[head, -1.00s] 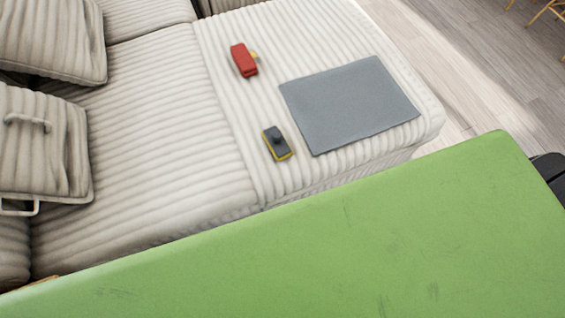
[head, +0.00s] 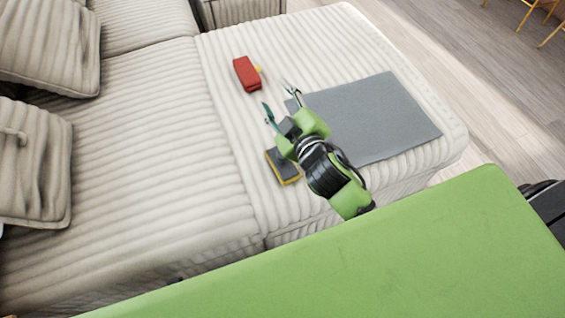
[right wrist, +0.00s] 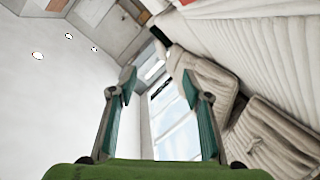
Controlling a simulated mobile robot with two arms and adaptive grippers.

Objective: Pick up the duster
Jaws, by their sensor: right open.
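A small dark grey block with a yellow base (head: 285,170), which looks like the duster, lies on the cream ribbed sofa seat. My right gripper (head: 279,100) is open and empty above the seat, its fingers pointing away past the block toward the red object. The gripper and arm partly cover the block in the head view. In the right wrist view the open fingers (right wrist: 158,85) have nothing between them, and the block does not show there. My left gripper is not in view.
A grey mat (head: 390,115) lies to the right, partly behind my right arm. Cushions (head: 45,45) rest at the left. The seat left of the block is clear.

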